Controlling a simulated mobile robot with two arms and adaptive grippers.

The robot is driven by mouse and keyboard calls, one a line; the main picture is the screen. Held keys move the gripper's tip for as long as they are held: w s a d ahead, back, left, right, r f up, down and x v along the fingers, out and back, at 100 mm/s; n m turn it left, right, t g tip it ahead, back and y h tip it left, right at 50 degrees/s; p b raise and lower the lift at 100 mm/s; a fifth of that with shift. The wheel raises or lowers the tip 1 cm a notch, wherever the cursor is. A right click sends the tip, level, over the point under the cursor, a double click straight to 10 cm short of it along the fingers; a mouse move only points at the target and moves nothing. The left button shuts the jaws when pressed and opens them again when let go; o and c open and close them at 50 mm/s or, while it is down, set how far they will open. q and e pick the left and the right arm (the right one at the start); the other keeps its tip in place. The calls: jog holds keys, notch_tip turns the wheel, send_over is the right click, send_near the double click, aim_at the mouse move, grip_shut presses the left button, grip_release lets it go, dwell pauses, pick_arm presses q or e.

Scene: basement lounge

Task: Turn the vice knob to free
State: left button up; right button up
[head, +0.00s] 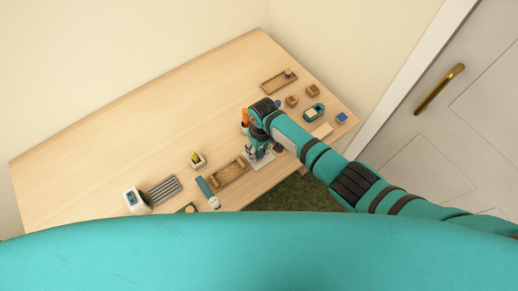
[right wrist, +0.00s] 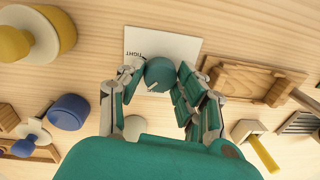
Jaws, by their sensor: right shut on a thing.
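The teal round knob (right wrist: 160,73) sits on a white plate (right wrist: 185,47) with the word TIGHT, upside down in the right wrist view. A short pale mark shows on the knob. My right gripper (right wrist: 160,80) has its two fingers around the knob and is shut on it. In the head view the right gripper (head: 258,148) hides the knob, and part of the white plate (head: 263,161) shows below it. My left gripper is out of view.
A yellow-and-white object (right wrist: 35,35) and a blue round object (right wrist: 69,112) stand left of the gripper. A white holder with a yellow stick (right wrist: 262,152) is at lower right. The wooden table (head: 120,125) is clear toward its far left.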

aim_at(259, 150)
jog(key=n, duration=0.4)
jog(key=shift+n, duration=1.9)
jog(key=shift+a+n, duration=0.1)
jog(key=shift+n, duration=0.2)
jog(key=o, duration=1.1)
jog(key=shift+o, duration=0.2)
notch_tip(259, 150, up, 12)
jog(key=shift+w, duration=0.4)
